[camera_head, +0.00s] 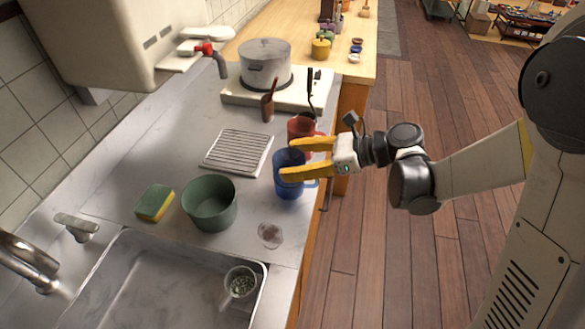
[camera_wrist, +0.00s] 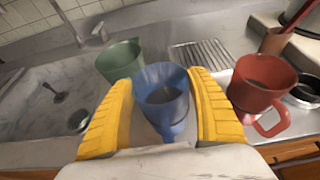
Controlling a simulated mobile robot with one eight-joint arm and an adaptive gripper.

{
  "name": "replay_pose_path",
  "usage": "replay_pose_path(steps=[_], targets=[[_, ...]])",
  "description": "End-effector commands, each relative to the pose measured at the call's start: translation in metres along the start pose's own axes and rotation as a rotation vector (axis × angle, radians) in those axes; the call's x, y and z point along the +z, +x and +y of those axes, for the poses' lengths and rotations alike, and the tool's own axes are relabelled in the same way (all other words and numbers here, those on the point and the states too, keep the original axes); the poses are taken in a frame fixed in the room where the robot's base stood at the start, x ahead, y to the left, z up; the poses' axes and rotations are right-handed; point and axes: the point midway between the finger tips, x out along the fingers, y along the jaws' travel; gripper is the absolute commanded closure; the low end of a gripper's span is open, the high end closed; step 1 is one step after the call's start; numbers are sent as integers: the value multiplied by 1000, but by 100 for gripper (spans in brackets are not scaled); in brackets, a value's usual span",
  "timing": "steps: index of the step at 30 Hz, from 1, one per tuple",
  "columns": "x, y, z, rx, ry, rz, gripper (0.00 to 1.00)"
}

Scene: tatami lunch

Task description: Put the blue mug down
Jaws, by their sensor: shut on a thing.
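The blue mug (camera_head: 289,185) is at the right edge of the counter in the head view, upright, with its handle toward my wrist. My gripper (camera_head: 288,160) has yellow fingers on either side of the mug and is shut on it. In the wrist view the blue mug (camera_wrist: 162,97) sits between the two yellow fingers (camera_wrist: 160,108), with something dark inside it. I cannot tell whether its base touches the counter (camera_head: 170,160).
A red mug (camera_head: 301,128) stands close behind the blue mug. A wire rack (camera_head: 238,151), a green pot (camera_head: 209,204), a sponge (camera_head: 155,203) and a round clear thing (camera_head: 270,235) are nearby. The sink (camera_head: 150,285) is in front. Bare counter lies between rack and green pot.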

Motion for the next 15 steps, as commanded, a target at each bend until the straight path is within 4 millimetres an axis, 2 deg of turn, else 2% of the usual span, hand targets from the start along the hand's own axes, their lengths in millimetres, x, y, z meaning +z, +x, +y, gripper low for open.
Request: replay_pose_path(steps=[1,3,14,15], targets=[[-12,5,0,0,0,-1,75],[-17,7,0,0,0,-1,75],[-19,8,0,0,0,-1,75],[-18,7,0,0,0,0,22]])
